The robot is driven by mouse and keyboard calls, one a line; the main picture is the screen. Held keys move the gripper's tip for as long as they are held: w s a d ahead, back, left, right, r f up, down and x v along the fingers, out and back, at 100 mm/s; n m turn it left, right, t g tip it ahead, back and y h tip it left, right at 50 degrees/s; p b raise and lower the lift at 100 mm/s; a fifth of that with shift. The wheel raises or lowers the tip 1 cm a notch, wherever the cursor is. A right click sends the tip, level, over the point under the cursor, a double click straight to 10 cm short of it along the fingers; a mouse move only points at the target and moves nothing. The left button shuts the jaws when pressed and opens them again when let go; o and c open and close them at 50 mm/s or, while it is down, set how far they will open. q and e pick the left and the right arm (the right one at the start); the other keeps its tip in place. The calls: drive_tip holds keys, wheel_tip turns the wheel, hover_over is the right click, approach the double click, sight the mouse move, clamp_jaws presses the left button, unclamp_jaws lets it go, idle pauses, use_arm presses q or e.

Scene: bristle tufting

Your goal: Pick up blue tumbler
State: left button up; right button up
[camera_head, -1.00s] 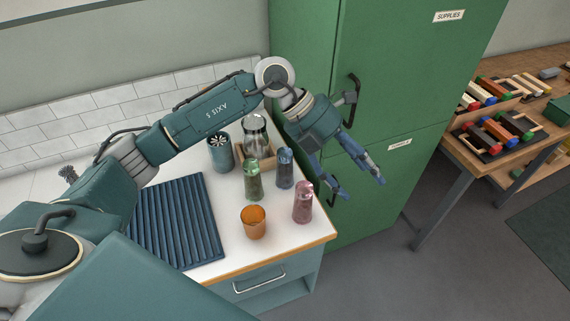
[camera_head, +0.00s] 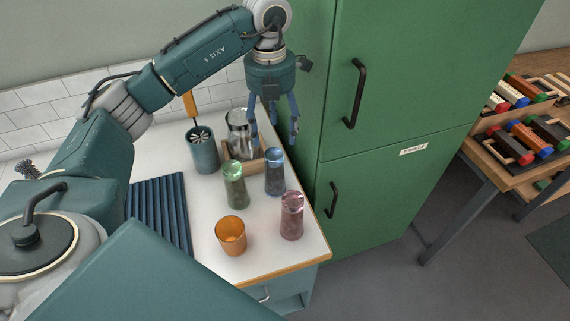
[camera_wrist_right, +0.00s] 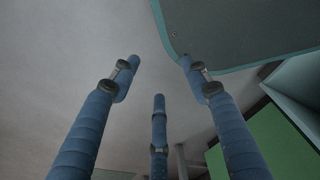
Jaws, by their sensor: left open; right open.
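The blue tumbler (camera_head: 275,176) stands upright on the white counter (camera_head: 262,250), near its right edge by the green cabinet. My left gripper (camera_head: 274,136) is open and points down above and slightly behind the blue tumbler, with its fingers spread. Whether a finger touches the tumbler I cannot tell. A green tumbler (camera_head: 236,187) stands to its left and a pink tumbler (camera_head: 291,217) in front of it. My right gripper (camera_wrist_right: 160,85) shows only in the right wrist view, open and empty, its fingers spread.
An orange cup (camera_head: 230,236) stands near the counter's front. Behind are a teal canister (camera_head: 203,152) with utensils, a glass jar (camera_head: 239,128) and a wooden caddy (camera_head: 243,166). A ribbed blue mat (camera_head: 160,212) lies left. The green cabinet (camera_head: 390,150) stands close on the right.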

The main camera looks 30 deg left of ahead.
sight(274, 153)
use_arm(q)
drive_tip(key=shift+w+a+f, duration=0.1)
drive_tip(key=shift+w+f, duration=0.25)
drive_tip(key=shift+f, duration=0.25)
drive_tip(key=shift+w+a+f, duration=0.1)
drive_tip(key=shift+w+f, duration=0.25)
drive_tip(key=shift+f, duration=0.2)
drive_tip(key=f, duration=0.1)
drive_tip(key=s+f+p, duration=0.1)
drive_tip(key=f, duration=0.1)
drive_tip(key=shift+s+f, duration=0.1)
drive_tip(key=shift+f, duration=0.15)
drive_tip(key=shift+f+p, duration=0.3)
drive_tip(key=shift+f, duration=0.05)
wheel_tip(274, 153, down, 4)
drive_tip(key=shift+a+r+p, duration=0.1)
drive_tip(key=shift+a+p, duration=0.05)
drive_tip(key=shift+p, duration=0.65)
drive_tip(key=shift+f, duration=0.5)
drive_tip(key=shift+w, duration=0.2)
drive_tip(key=c, duration=1.5)
drive_tip(key=shift+c, duration=0.2)
use_arm(e)
drive_tip(key=shift+s+d+r, duration=0.25)
drive_tip(key=shift+s+r, duration=0.7)
drive_tip(key=shift+r, duration=0.2)
